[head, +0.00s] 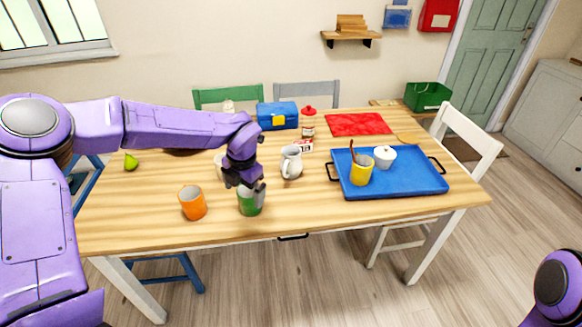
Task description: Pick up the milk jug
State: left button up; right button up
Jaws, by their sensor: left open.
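The milk jug (291,162) is a small white jug standing upright on the wooden table, near its middle. My left gripper (250,188) hangs over the table to the left of the jug and nearer to me, fingers pointing down. It is open and apart from the jug. A green cup (250,206) stands right below the left gripper's fingers, partly hidden by them. I cannot tell whether the fingers touch the cup. My right gripper is not in view; only part of my right arm shows at the lower right.
An orange cup (193,203) stands left of the green cup. A blue tray (405,185) with a yellow cup (361,171) and a white pot (384,157) lies right of the jug. A blue box (277,115) and a red-lidded jar (308,125) stand behind. The front right tabletop (310,208) is clear.

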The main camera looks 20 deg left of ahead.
aim_at(291, 166)
jog(key=i, duration=1)
